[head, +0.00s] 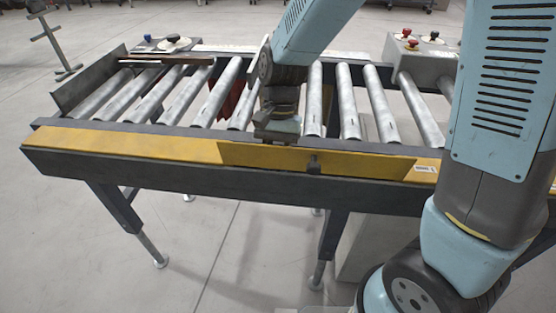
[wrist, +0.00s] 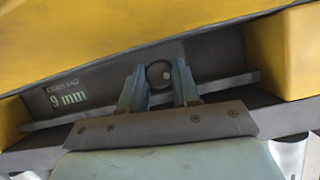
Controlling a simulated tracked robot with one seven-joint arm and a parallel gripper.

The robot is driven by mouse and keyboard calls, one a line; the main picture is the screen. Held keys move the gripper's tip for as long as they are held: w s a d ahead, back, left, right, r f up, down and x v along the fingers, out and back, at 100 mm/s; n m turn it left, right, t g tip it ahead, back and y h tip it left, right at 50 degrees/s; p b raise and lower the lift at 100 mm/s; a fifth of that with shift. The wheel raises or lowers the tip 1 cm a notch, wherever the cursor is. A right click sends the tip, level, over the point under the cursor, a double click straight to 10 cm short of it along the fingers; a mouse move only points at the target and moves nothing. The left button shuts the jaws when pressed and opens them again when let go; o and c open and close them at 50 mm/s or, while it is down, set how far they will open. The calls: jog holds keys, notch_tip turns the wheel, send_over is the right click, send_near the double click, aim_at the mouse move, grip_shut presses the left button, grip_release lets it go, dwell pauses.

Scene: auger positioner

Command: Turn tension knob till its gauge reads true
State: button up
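The tension knob (wrist: 159,73) is a dark round knob on a grey recessed panel between yellow rail parts in the wrist view. The fingers of my gripper (wrist: 160,84) stand on its left and right, their inner faces appearing to meet its edges. My gripper is shut on it as far as I can see. The gauge (wrist: 68,100) sits left of the knob and reads 9 mm in green digits. A small label above the digits is too blurred to read surely. In the head view my gripper (head: 278,128) is down at the conveyor's yellow rail; the knob and gauge are hidden there.
The roller conveyor (head: 180,95) stands on dark legs, with a yellow side rail (head: 140,144). A grey control box (head: 425,64) with red and black knobs stands at the back right. A yellow block (wrist: 290,52) flanks the recess on the right. The floor in front is clear.

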jog(key=c, duration=0.4)
jog(key=shift+d, duration=0.15)
jog(key=shift+c, duration=0.4)
jog(key=shift+n+h, duration=0.4)
jog(key=shift+n, duration=0.4)
jog(key=shift+a+n, duration=0.2)
jog(key=shift+n, duration=0.3)
jog(key=shift+n+h, duration=0.8)
jog(key=shift+n, duration=1)
jog(key=shift+s, duration=0.1)
